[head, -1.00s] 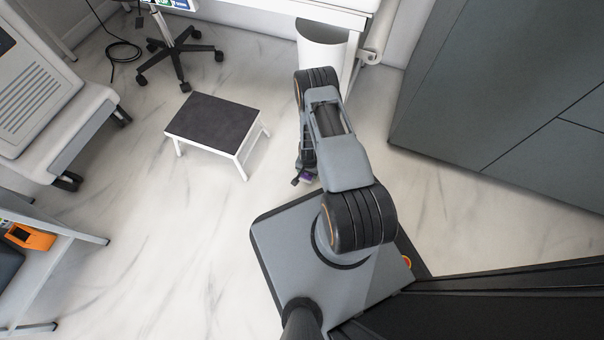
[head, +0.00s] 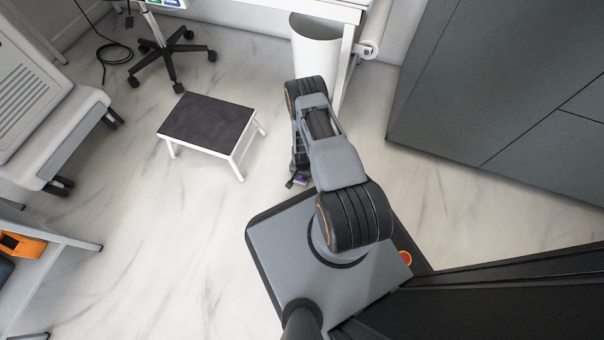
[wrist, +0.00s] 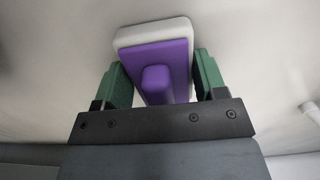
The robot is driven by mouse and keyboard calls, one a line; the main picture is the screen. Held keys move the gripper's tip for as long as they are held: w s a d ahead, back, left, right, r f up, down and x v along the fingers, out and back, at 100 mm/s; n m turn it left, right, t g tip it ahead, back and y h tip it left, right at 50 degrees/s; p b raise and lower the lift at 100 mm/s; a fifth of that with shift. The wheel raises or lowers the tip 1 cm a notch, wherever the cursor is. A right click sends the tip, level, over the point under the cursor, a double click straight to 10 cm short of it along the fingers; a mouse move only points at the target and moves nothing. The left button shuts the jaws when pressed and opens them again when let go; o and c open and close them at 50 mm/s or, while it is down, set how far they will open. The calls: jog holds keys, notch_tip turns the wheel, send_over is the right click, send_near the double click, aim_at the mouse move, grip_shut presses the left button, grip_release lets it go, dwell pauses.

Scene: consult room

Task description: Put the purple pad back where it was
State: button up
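The purple pad (wrist: 166,62) shows in the wrist view as a purple block with a raised purple knob and a white layer on its far side. My gripper (wrist: 156,82) has its two green fingers on either side of the pad, closed against it. In the head view the gripper (head: 297,182) hangs low beside my base, mostly hidden by my arm. Only a small purple bit of the pad (head: 300,180) shows there. The place where the pad was before cannot be told from these frames.
A step stool (head: 208,124) with a dark top stands on the floor left of my arm. A white bin (head: 315,50) stands beyond the arm, under a white table. A wheeled chair base (head: 172,50) is at upper left. Grey cabinets (head: 500,80) fill the right. Marble floor lies open at left.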

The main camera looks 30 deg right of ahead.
jog(key=o, duration=0.5)
notch_tip(320, 180, up, 12)
jog(key=p, duration=0.7)
jog(key=w+a+r+n, duration=0.1)
jog(key=w+r, duration=0.1)
jog(key=r, duration=0.8)
jog(key=w+a+r+n+t, duration=0.1)
jog(key=w+r+n, duration=0.1)
jog(key=r, duration=0.7)
jog(key=w+a+r+n, duration=0.1)
jog(key=w+r, duration=0.2)
jog(key=r, duration=0.7)
jog(key=s+a+r+n, duration=0.1)
jog(key=s+r, duration=0.4)
jog(key=r, duration=0.2)
jog(key=s+a+r+n+t, duration=0.1)
jog(key=s+a+r+n, duration=0.1)
jog(key=s+r, duration=0.4)
jog(key=s+a+r+n, duration=0.1)
jog(key=s+r+n, duration=0.1)
jog(key=s+r, duration=0.3)
jog(key=shift+s+a+r+t+p, duration=0.15)
jog(key=shift+a+r, duration=0.05)
jog(key=shift+r, duration=0.7)
jog(key=shift+s+a+r+t+p, duration=0.15)
jog(key=shift+a+r, duration=0.05)
jog(key=shift+r, duration=0.65)
